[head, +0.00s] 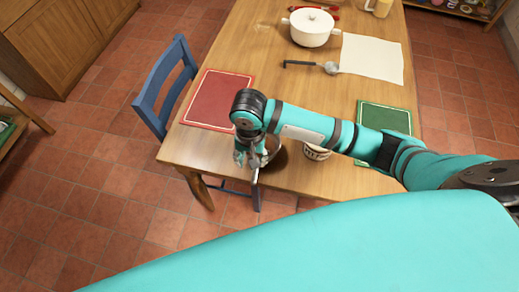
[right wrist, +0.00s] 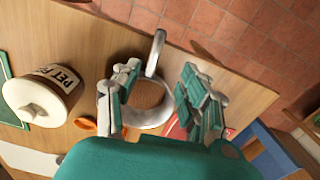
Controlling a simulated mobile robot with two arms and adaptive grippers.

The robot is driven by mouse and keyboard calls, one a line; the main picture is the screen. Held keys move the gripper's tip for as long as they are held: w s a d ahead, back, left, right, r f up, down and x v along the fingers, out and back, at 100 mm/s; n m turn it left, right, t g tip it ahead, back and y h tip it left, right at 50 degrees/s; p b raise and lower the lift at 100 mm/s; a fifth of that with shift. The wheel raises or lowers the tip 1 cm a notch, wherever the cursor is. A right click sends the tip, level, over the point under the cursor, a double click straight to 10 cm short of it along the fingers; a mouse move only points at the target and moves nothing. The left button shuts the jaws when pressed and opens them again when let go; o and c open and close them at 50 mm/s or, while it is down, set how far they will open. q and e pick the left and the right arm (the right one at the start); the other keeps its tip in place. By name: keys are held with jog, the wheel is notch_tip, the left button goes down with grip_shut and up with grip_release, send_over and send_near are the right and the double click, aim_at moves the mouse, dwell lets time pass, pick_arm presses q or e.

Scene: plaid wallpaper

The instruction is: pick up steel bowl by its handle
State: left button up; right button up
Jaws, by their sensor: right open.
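The steel bowl (right wrist: 150,118) is on the wooden table near its front edge. In the right wrist view its rim shows as a bright ring and its long handle (right wrist: 157,52) points up toward the table edge. In the head view the bowl (head: 273,143) is partly hidden by my right arm. My right gripper (right wrist: 162,95) is open and empty above the bowl, with one finger over the rim's left side and the other to its right. In the head view my right gripper (head: 250,157) points down beside the bowl. My left gripper is not in view.
A pet food jar (right wrist: 55,85) stands beside the bowl. A red placemat (head: 215,98), green placemat (head: 385,117), ladle (head: 310,65), paper sheet (head: 372,58) and white pot (head: 312,28) lie farther back. A blue chair (head: 165,85) stands at the left.

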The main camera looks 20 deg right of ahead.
aim_at(255, 173)
notch_tip(255, 173, down, 5)
jog(key=shift+r, duration=0.2)
jog(key=shift+s+d+f+p, duration=0.15)
jog(key=shift+f+p, duration=0.15)
jog(key=shift+f, duration=1.05)
jog(key=shift+s+d+f+p, duration=0.15)
jog(key=shift+f+p, duration=0.15)
jog(key=shift+f, duration=1)
grip_shut()
